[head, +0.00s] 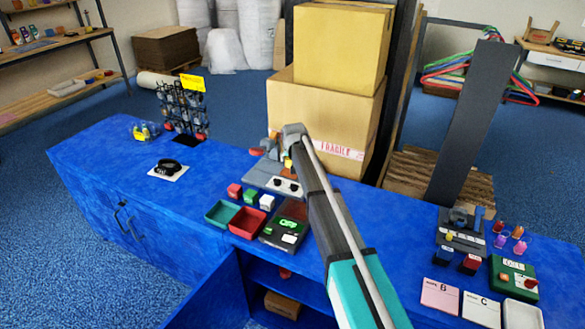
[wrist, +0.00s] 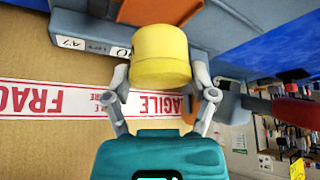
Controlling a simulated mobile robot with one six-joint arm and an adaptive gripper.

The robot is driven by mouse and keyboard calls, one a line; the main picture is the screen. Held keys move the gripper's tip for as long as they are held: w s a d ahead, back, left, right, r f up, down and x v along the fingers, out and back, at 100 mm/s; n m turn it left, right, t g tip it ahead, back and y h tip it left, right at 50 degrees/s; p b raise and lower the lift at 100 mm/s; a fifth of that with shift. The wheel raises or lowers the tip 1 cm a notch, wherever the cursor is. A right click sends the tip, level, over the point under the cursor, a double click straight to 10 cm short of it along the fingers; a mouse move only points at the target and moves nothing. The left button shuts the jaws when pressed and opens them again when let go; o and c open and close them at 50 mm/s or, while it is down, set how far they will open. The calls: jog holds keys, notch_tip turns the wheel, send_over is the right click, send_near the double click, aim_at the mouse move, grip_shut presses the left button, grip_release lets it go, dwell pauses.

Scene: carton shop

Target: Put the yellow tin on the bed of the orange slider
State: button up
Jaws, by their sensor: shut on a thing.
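The yellow tin (wrist: 161,60) is between the two fingers of my gripper (wrist: 165,95) in the wrist view, and the gripper is shut on it. In the head view only a small yellow bit of the tin (head: 288,163) shows below my wrist. An orange part (wrist: 150,12), which looks like part of the orange slider, shows behind the tin at the top of the wrist view, beside a grey-blue body.
Stacked cartons (head: 320,110) stand close behind my gripper. Red, green and white blocks, a green tray (head: 222,213) and a red tray (head: 248,222) lie in front. The blue counter (head: 110,160) has free room at left. A cupboard door (head: 205,290) stands open below.

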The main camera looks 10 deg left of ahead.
dwell(0.3)
jog(key=shift+w+f+b, duration=0.35)
jog(key=shift+f+b, duration=1.65)
jog(key=shift+b, duration=0.05)
jog(key=shift+f, duration=0.1)
jog(key=o, duration=1.1)
jog(key=p+v, duration=0.2)
jog(key=shift+r, duration=0.35)
jog(key=p+v, duration=0.8)
jog(key=v, duration=0.1)
jog(key=shift+s+r, duration=0.25)
